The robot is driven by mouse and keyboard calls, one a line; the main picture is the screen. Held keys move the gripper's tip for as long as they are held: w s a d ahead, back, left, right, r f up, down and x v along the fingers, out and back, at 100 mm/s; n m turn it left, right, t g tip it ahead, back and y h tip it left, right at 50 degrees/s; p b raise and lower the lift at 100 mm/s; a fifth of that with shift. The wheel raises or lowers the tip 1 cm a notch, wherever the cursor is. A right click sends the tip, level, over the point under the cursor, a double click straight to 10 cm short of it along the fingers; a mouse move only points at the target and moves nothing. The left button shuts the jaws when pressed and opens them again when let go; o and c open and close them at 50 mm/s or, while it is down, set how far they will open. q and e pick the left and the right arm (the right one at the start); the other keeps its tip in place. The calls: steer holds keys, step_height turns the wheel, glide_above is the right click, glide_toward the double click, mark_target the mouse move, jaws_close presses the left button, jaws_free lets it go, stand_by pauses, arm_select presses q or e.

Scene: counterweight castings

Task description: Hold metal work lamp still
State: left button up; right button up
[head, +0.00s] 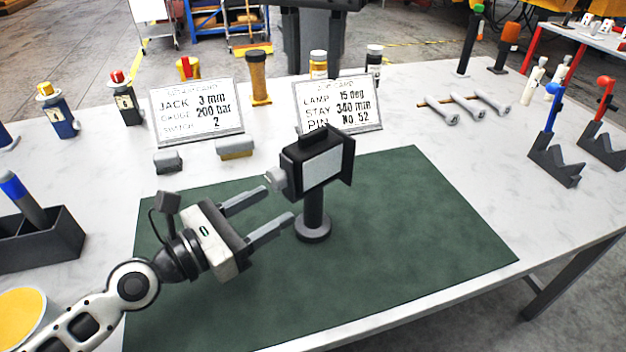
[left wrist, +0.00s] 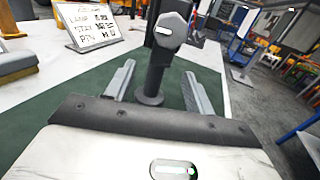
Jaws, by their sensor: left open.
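The metal work lamp (head: 318,170) stands upright on the green mat (head: 430,215), with a dark boxy head, a pale panel, a grey knob on its left side and a round base. My left gripper (head: 281,204) is open and empty, coming from the left with its fingers pointing at the lamp's post. The fingertips end just short of the post in the head view. In the left wrist view the lamp's post (left wrist: 155,76) stands in line with the gap between the open fingers, the knob above. I see no contact. My right gripper is not in view.
Two printed signs (head: 197,110) (head: 338,103) stand behind the mat, with small grey blocks (head: 168,161) (head: 236,148) in front. A dark tray (head: 40,240) is at left. Bottles, rods and dark notched stands (head: 555,160) line the table's back and right. The mat's right side is clear.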

mark_target(313, 183)
arm_select(q)
steer(key=x, duration=0.9)
steer(key=shift+w+d, duration=0.25)
